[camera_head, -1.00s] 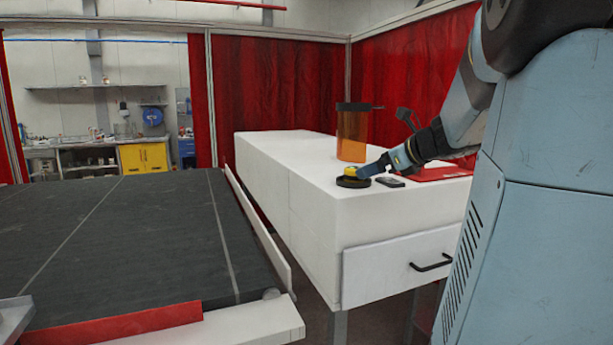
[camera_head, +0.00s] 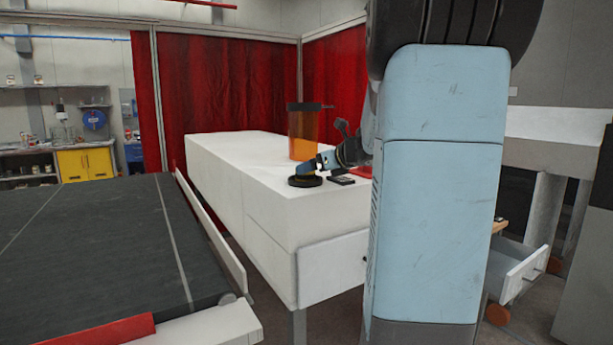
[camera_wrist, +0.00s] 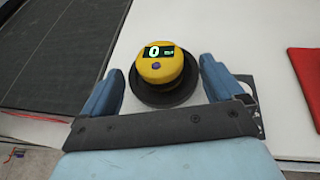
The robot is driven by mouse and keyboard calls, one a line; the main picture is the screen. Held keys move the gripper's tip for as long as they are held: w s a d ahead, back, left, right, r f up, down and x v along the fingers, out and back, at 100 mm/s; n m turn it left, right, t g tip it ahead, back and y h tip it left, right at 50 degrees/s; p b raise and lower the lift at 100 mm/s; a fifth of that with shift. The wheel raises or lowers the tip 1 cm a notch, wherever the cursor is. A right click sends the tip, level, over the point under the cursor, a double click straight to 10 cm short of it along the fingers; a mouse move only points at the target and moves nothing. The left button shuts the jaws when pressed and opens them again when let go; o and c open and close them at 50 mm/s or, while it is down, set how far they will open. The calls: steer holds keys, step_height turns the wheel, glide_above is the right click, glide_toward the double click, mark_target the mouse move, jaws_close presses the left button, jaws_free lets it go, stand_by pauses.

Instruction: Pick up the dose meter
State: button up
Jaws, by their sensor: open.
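In the head view my gripper (camera_head: 311,165) reaches in low over the black base (camera_head: 305,181) and mostly hides the yellow meter.
An orange cylinder with a dark lid (camera_head: 303,135) stands just behind the gripper. A red sheet (camera_wrist: 304,68) lies at the right. The white cabinet (camera_head: 230,165) has free room at its far left, beside the dark conveyor (camera_head: 95,240).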

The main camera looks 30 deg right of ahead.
steer(key=x, duration=0.5)
steer(key=shift+r, duration=0.2)
steer(key=shift+c, duration=0.2)
steer(key=c, duration=1.1)
steer(key=shift+c, duration=0.3)
steer(key=shift+r, duration=0.15)
